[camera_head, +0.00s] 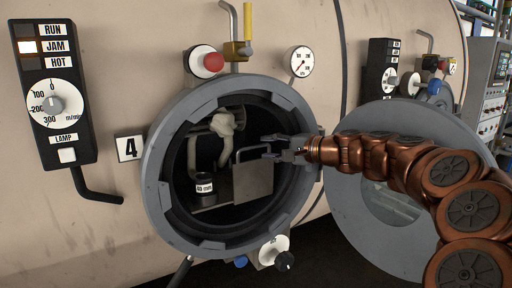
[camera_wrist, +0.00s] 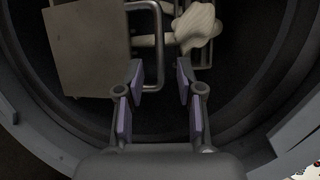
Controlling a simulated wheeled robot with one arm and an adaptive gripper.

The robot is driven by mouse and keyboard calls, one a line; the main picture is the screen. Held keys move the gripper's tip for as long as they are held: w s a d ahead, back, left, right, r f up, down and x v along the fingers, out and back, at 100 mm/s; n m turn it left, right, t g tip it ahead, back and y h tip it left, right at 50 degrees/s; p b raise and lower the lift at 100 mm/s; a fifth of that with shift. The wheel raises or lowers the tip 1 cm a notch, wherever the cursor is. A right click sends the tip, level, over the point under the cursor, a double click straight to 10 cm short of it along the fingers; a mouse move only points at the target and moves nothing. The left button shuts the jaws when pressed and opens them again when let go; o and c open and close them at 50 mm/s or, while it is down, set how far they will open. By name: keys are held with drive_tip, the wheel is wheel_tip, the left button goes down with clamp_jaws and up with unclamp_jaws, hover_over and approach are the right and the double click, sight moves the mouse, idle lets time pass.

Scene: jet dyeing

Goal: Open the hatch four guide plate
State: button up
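Hatch four (camera_head: 160,200) is a round grey port beside a "4" label, and its door (camera_head: 350,205) stands swung out to the right. Inside is a flat grey guide plate (camera_head: 252,184) with a bar handle (camera_head: 250,149). The plate also shows at the upper left of the wrist view (camera_wrist: 88,45), with its looped handle (camera_wrist: 159,40) in front of the fingers. My gripper (camera_head: 270,148) reaches into the port from the right.
The port's notched rim surrounds my gripper. A red knob (camera_head: 213,62), a yellow-handled valve (camera_head: 247,25) and a gauge (camera_head: 301,61) sit above; knobs (camera_head: 275,250) sit below.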

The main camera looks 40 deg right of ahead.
sight(258, 147)
drive_tip(key=shift+p+x, duration=0.35)
drive_tip(key=shift+x, duration=2.25)
drive_tip(key=shift+c, duration=0.2)
clamp_jaws()
